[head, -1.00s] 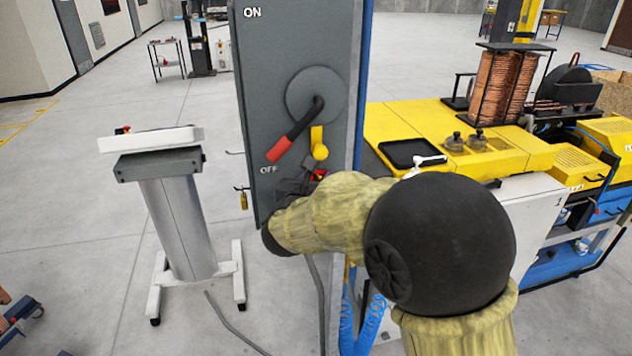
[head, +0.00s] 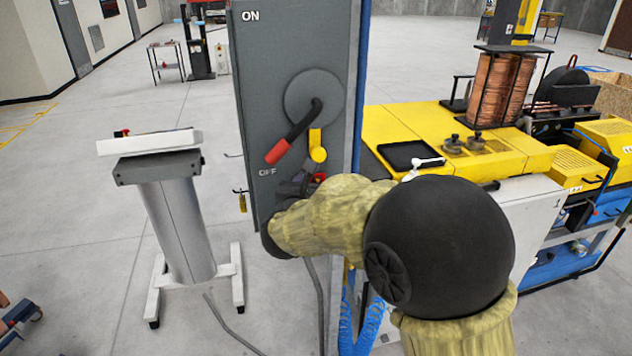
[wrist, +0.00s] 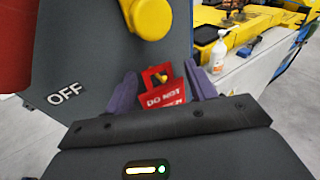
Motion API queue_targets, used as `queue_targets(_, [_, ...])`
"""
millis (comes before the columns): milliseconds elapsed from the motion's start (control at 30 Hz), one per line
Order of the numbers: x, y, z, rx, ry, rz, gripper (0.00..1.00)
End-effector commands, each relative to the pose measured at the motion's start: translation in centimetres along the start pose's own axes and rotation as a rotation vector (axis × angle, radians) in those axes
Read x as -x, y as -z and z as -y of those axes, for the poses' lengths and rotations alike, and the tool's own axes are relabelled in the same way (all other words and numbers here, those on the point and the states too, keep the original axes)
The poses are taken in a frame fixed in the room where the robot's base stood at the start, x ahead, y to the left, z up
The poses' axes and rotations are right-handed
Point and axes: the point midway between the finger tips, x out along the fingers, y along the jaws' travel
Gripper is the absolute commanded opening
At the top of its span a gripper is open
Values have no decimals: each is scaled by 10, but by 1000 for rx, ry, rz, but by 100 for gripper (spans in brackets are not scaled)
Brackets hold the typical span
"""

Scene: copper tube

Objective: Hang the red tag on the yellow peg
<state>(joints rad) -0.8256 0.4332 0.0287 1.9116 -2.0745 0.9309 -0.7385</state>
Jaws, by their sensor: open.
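The red tag (wrist: 163,97) carries white lettering beginning "DO NOT" and has a cut-out near its top. It sits between the two purple fingers of my gripper (wrist: 163,86), which are open, with gaps beside the tag. A small yellow bit shows through the cut-out; I cannot tell whether it is a peg carrying the tag. A larger yellow round-ended part (wrist: 151,17), possibly the yellow peg, is on the grey panel above the tag. In the head view this yellow part (head: 317,153) stands above a sliver of red tag (head: 319,178); my arm hides most of the gripper.
The grey panel (head: 265,100) has a red-handled lever (head: 291,138) pointing at OFF, close left of the yellow part. A yellow machine bench (head: 420,120) with a black tray (head: 408,156) and white bottle (wrist: 218,52) is to the right. A grey stand (head: 175,215) is at left.

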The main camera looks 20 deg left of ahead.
Motion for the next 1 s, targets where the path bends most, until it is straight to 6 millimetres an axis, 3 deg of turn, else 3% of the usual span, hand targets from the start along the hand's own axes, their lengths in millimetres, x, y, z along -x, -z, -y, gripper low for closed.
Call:
queue_targets(167, [4,0,-3,-1,-8,2,60])
queue_targets(367, [25,2,-2,-2,-7,3,60])
queue_targets(1000, [150,2,1,-3,-4,2,60])
